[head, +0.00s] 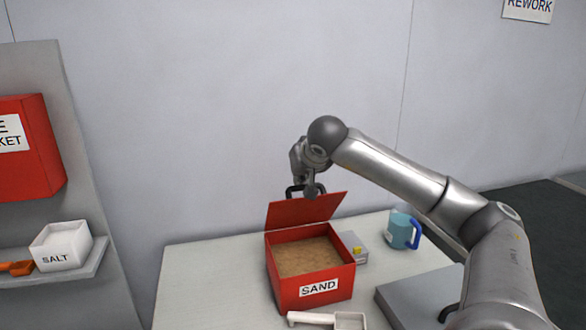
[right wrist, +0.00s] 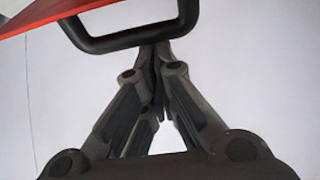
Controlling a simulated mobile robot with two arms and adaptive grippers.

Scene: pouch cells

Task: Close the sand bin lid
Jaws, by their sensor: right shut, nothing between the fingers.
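The red sand bin (head: 312,285) stands on the pale table with a SAND label on its front and brown sand (head: 307,257) inside. Its red lid (head: 305,210) stands raised at the back, tilted up. A dark handle shows at the lid's top edge, and the handle (right wrist: 130,42) is large in the right wrist view beside the red lid (right wrist: 40,15). My right gripper (head: 309,190) is at the handle behind the lid. In the right wrist view its fingers (right wrist: 158,50) are shut together with nothing between them, their tips close to the handle bar; I cannot tell if they touch it.
A grey slab (head: 415,295) lies at the right front. The table's left part is clear.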

